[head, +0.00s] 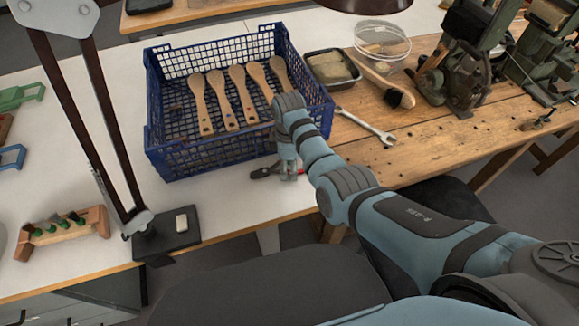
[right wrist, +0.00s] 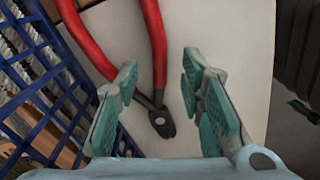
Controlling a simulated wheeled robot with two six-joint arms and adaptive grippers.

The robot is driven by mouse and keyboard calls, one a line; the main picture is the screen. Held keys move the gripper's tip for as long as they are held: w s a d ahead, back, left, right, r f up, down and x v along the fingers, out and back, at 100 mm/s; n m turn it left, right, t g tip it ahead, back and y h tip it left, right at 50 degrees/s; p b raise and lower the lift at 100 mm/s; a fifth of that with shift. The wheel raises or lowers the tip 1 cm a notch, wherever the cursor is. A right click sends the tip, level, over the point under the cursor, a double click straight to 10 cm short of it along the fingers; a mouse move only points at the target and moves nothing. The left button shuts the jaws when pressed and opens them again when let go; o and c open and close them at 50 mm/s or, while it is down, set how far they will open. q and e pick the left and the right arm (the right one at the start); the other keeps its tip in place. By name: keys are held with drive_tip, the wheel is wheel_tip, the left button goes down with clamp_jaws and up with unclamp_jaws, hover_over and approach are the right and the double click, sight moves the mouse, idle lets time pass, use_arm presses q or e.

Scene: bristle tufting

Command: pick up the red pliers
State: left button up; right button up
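The red pliers lie on the white table top in front of the blue crate. In the head view their dark jaws (head: 263,172) show left of my right gripper (head: 288,168), which hides much of them. In the right wrist view the pliers' red handle (right wrist: 157,45) runs up between my right gripper's (right wrist: 162,78) teal fingers. The other handle runs up to the left, partly behind the left finger. The dark jaws also appear between the fingers. My right gripper is open and points down over the pliers; I cannot tell whether it touches them. My left gripper is out of view.
The blue crate (head: 165,160) with several wooden brushes (head: 237,97) stands close behind the gripper. A wrench (head: 367,126) and a metal tray (head: 332,68) lie on the wooden bench to the right. A lamp base (head: 165,236) stands at the left front. The table's front edge is near.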

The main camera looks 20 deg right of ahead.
drive_tip(key=shift+f, duration=0.4)
drive_tip(key=shift+r, duration=0.1)
clamp_jaws()
